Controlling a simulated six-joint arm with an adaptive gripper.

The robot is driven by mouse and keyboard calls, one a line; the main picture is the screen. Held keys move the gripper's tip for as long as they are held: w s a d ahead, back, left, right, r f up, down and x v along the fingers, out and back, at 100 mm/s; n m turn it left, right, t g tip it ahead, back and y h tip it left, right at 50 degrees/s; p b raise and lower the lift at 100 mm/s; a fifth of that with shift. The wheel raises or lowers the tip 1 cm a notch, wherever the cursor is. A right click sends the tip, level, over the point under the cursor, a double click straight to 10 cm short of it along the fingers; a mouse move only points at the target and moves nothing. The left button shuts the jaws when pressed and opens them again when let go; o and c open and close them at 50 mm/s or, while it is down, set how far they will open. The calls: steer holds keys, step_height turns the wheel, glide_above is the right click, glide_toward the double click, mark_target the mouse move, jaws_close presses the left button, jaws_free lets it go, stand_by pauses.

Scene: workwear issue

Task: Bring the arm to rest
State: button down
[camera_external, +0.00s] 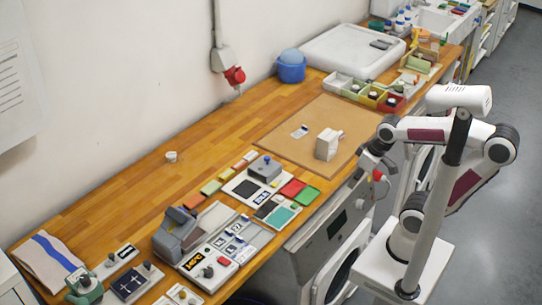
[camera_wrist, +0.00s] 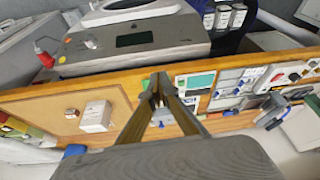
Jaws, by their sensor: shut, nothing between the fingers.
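My gripper (camera_wrist: 158,84) shows in the wrist view with its two fingers meeting at the tips, shut and empty. In the camera_external view my arm stands at the right, beside the front edge of the wooden bench (camera_external: 130,194). My gripper's end there hangs near the bench edge, right of the white box (camera_external: 327,144), and its fingertips are hard to make out. The white box stands on the brown board (camera_external: 285,134) and also shows in the wrist view (camera_wrist: 96,117). My gripper touches nothing that I can see.
A grey machine (camera_external: 335,235) stands below the bench front, close to my arm. Coloured bins (camera_external: 370,97), a blue tub (camera_external: 291,67) and a white tray (camera_external: 340,52) are at the back. Stamps and pads (camera_external: 255,185) crowd the front. Bare wood lies along the wall.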

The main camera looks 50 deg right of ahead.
steer(key=shift+m+t+h, duration=0.3)
steer(key=shift+m+t, duration=0.2)
steer(key=shift+t, duration=0.3)
steer(key=s+d+r, duration=0.2)
steer(key=d, duration=0.1)
steer(key=shift+r, duration=0.25)
steer(key=shift+d, duration=0.1)
stand_by(1.2)
